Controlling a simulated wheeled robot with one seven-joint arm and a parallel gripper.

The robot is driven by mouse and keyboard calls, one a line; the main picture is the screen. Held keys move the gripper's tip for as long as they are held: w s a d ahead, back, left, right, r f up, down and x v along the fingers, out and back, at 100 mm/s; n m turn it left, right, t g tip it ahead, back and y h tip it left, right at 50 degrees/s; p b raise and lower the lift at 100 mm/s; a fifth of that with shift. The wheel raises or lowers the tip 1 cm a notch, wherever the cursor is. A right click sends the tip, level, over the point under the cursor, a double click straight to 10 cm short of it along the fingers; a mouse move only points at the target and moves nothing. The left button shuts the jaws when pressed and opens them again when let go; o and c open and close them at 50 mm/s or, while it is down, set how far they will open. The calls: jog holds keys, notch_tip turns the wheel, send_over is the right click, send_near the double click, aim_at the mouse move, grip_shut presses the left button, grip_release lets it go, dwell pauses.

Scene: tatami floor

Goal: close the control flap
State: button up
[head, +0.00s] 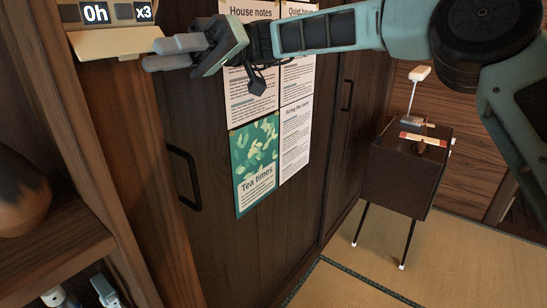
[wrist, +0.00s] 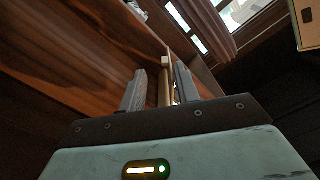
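The control flap (head: 118,43) is a beige panel at the top left of the head view. It hangs open, sticking out below a control unit whose display (head: 96,13) reads "0h" and "x3". My gripper (head: 152,53) is at the flap's right end, its grey fingers pointing left and overlapping the flap's edge in the picture. In the wrist view my gripper (wrist: 160,78) has its fingers apart. A narrow beige strip (wrist: 165,88), which looks like the flap edge-on, shows between them. I cannot tell whether either finger touches it.
A dark cupboard door (head: 190,190) with posted sheets (head: 255,165) stands below and behind my gripper. A wooden shelf (head: 50,250) holding a brown pot (head: 20,195) is at lower left. A small dark stand (head: 405,175) is at right; tatami floor (head: 370,265) is clear in front.

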jog(key=p+v, duration=0.1)
jog(key=v, duration=1.3)
notch_tip(320, 180, down, 9)
jog(key=s+a+m+t+h, duration=0.2)
jog(key=s+a+m+t, duration=0.1)
jog(key=m+t, duration=0.3)
jog(key=d+f+m+t+h, duration=0.3)
jog(key=d+f+m+t, duration=0.1)
jog(key=d+f+m, duration=0.3)
notch_tip(320, 180, down, 3)
jog(key=shift+s+d+r, duration=0.1)
jog(key=shift+s+d, duration=0.25)
jog(key=shift+d, duration=0.35)
